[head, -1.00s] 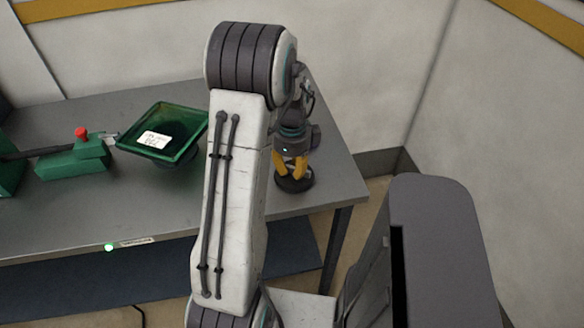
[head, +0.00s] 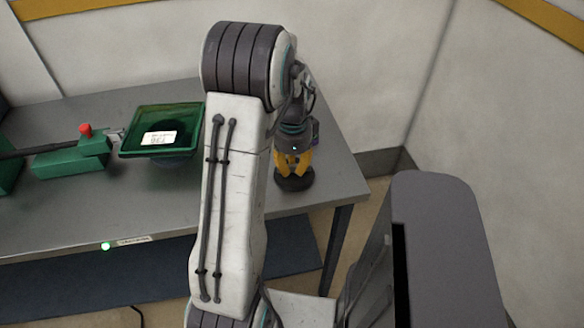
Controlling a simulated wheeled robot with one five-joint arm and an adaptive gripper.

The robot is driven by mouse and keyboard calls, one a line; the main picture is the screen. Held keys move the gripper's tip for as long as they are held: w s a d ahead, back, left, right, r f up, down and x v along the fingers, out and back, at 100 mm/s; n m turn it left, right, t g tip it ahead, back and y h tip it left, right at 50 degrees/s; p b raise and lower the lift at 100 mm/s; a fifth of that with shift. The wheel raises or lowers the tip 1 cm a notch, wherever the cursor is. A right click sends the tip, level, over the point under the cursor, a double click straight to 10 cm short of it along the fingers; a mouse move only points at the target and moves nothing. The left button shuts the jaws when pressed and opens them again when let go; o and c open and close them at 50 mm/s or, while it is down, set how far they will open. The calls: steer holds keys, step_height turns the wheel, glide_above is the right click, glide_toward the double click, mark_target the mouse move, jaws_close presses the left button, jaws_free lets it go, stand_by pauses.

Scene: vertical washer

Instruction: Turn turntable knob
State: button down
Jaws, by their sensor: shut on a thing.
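A round dark knob (head: 295,181) sits on the grey table (head: 240,238) near its right end. My gripper (head: 295,166), with yellow fingers, points down from above and is shut on the knob. The fingers cover the knob's upper part, and only its dark round base shows clearly. A green square tray (head: 185,112) with a white label (head: 158,138) stands to the left, tilted, on a dark support. My arm hides the table between the tray and the knob.
A green device (head: 70,164) with a red knob (head: 86,130) stands left of the tray. A small light (head: 105,246) glows on the table's front edge. A wall (head: 370,60) rises behind.

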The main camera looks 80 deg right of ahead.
mark_target(295, 173)
steer(key=n, duration=0.3)
steer(key=n+b, duration=0.1)
steer(key=n, duration=0.2)
steer(key=shift+s+a+f, duration=0.1)
steer(key=shift+s, duration=0.1)
steer(key=n+b, duration=0.1)
steer(key=n, duration=0.5)
steer(key=shift+s, duration=0.15)
steer(key=shift+n, duration=0.3)
steer(key=c, duration=1.1)
jaws_free()
step_height(295, 173, up, 12)
steer(key=shift+r, duration=0.1)
